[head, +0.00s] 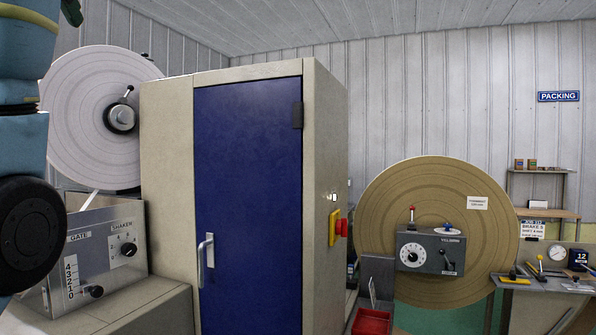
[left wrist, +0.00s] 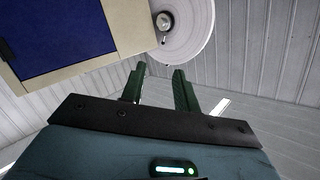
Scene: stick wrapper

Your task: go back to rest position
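My left gripper (left wrist: 159,72) shows in the left wrist view with its two dark green fingers apart and nothing between them. It is raised, with the ceiling and wall panels behind it. In the head view my blue left arm fills the left edge, and a small dark part shows beside it at the top. My right gripper is in neither view.
A tall beige cabinet (head: 324,200) with a blue door (head: 248,180) stands close ahead. A brown disc (head: 450,185), a grey control box (head: 430,252) and a red tray (head: 371,321) are at right.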

